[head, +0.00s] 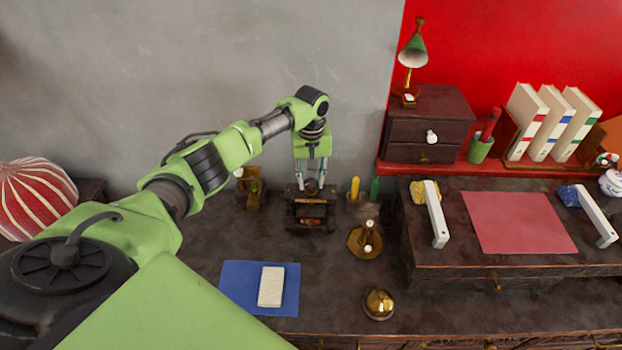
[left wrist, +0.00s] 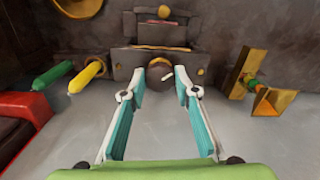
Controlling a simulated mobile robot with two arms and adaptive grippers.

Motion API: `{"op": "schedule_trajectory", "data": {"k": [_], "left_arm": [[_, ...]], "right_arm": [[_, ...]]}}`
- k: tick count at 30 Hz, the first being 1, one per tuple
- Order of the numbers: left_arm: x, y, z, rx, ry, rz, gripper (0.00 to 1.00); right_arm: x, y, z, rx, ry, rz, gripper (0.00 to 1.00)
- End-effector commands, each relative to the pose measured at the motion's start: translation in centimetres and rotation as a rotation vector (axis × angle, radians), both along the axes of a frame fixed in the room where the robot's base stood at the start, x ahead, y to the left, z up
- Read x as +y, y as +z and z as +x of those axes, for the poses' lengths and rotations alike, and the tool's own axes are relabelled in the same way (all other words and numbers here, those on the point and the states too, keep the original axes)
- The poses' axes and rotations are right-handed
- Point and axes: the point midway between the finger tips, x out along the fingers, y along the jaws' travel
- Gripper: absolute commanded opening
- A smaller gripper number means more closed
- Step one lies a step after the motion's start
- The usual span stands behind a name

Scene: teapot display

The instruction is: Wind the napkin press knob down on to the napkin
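The napkin press (head: 311,211) is a small dark wooden frame on the desk by the grey wall. Its dark round knob (left wrist: 160,76), with a pale mark, is at the press's near side in the left wrist view. A reddish, folded piece, likely the napkin (head: 311,222), shows inside the frame, partly hidden. My left gripper (head: 311,168) points down over the press. In the left wrist view its two teal and white fingers (left wrist: 164,72) stand apart on either side of the knob. Firm contact cannot be made out. My right gripper is out of view.
Yellow (head: 354,188) and green (head: 374,189) sticks stand right of the press, and a small wooden stand (head: 252,190) left of it. A brass candlestick (head: 366,241), bell (head: 379,303) and blue mat (head: 233,286) are nearer. The raised desk (head: 450,262) is at right.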

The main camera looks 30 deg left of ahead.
Motion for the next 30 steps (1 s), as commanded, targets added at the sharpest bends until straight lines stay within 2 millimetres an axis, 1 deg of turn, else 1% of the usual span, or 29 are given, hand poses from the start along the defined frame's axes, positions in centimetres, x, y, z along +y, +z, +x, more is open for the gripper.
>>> {"op": "schedule_trajectory", "data": {"k": [8,14,21,30], "left_arm": [[0.0,0.1,0.0,0.001,-0.029,-0.001,0.07],[0.0,0.2,0.0,0.002,-0.124,-0.001,0.07],[0.0,0.2,-0.1,0.002,-0.325,-0.002,0.07],[0.1,0.2,-0.1,0.002,-0.61,-0.001,0.07]], "right_arm": [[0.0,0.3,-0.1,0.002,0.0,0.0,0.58],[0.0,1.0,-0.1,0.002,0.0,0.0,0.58],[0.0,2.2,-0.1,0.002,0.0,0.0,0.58],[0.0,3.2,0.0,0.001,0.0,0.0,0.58]]}}
